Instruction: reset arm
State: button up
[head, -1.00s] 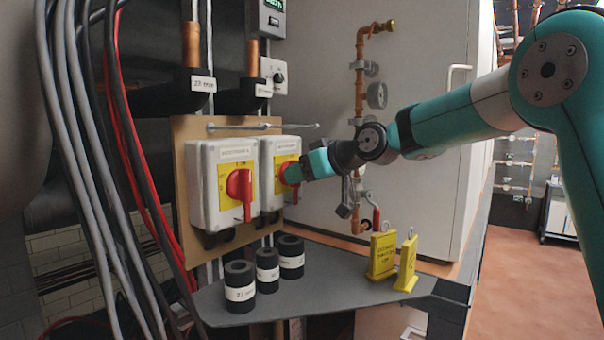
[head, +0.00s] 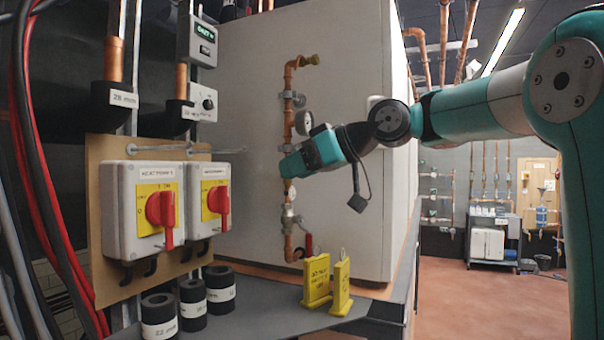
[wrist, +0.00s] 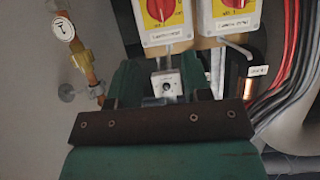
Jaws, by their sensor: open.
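My gripper (head: 285,168) is in mid-air in front of the white cabinet and copper pipe, to the right of the two isolator boxes. Nothing is between its jaws, and it touches neither box. In the wrist view my open gripper (wrist: 163,88) fills the lower middle. The left isolator (head: 143,205) and the right isolator (head: 210,200) are white boxes with yellow plates and red rotary handles. The left red handle (head: 161,212) and right red handle (head: 219,203) both hang roughly vertical. My arm reaches in from the right.
Yellow tags (head: 316,281) stand on the grey shelf (head: 262,318), with several black insulation pieces (head: 193,303) to their left. A copper pipe with a gauge (head: 304,122) runs close behind my gripper. Cables hang at far left. Open floor (head: 465,290) lies at right.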

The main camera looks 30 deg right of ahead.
jog(key=shift+s+d+r, duration=0.2)
jog(key=shift+s+d, duration=0.05)
jog(key=shift+s, duration=0.1)
jog(key=shift+f, duration=0.1)
jog(key=s+a+f+g, duration=0.3)
jog(key=s+a+f, duration=0.3)
jog(key=a+f, duration=0.15)
jog(key=s+a+f+g, duration=0.3)
jog(key=s+a+f, duration=0.25)
jog(key=f, duration=0.35)
jog(key=s+a+f+g+h, duration=0.1)
jog(key=s+f+g+h, duration=0.2)
jog(key=s+f, duration=0.8)
jog(key=s+g, duration=0.1)
jog(key=s, duration=0.2)
jog(key=shift+s+f+g+h+b, duration=0.3)
jog(key=shift+s+f+g, duration=0.05)
jog(key=shift+f+g, duration=0.05)
jog(key=shift+a, duration=0.1)
